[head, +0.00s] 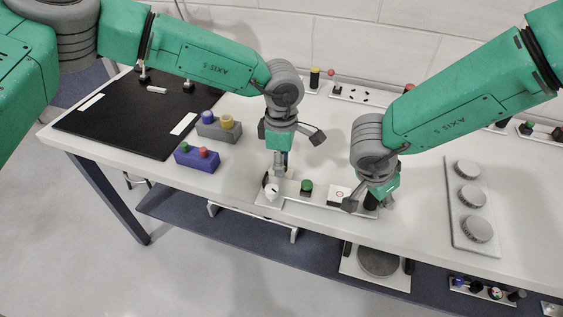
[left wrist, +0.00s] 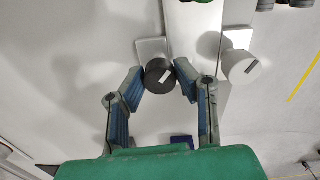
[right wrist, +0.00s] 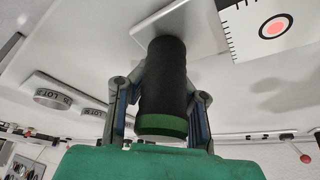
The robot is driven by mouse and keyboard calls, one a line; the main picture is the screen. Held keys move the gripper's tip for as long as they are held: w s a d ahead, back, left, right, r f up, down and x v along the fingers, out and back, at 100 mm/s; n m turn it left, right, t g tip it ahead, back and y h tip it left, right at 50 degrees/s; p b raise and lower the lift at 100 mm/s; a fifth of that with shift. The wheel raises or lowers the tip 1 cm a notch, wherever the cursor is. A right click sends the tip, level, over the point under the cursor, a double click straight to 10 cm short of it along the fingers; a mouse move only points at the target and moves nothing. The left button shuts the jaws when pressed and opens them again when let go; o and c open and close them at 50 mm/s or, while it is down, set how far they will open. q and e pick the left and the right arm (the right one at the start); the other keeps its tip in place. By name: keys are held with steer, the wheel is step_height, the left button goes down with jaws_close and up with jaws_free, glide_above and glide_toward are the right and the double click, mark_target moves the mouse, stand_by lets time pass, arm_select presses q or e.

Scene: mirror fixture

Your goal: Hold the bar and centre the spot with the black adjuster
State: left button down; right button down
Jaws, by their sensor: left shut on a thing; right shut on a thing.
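The white fixture plate (head: 312,202) lies along the table's front edge. My left gripper (left wrist: 160,72) is shut on the black adjuster (left wrist: 158,80), a round knob with a white mark. A white knob (left wrist: 241,68) stands beside it, outside the fingers; it also shows in the head view (head: 272,192). My right gripper (right wrist: 163,98) is shut around the upright black bar (right wrist: 163,75), which has a green end. The target card shows a red spot (right wrist: 275,27) inside a dark ring, roughly in its middle; exact centring cannot be judged.
A green button (head: 306,186) stands between the grippers. A grey box (head: 218,131) and a blue box (head: 197,161) with knobs lie to the left, near a black mat (head: 120,110). A plate with round discs (head: 471,236) lies right. A shelf (head: 185,208) runs below.

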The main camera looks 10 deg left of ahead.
arm_select(q)
steer(key=shift+a+m, duration=0.15)
steer(key=shift+m, duration=0.25)
steer(key=c, duration=1.3)
jaws_free()
steer(key=shift+o, duration=0.2)
step_height(320, 180, up, 12)
steer(key=shift+w+f, duration=0.1)
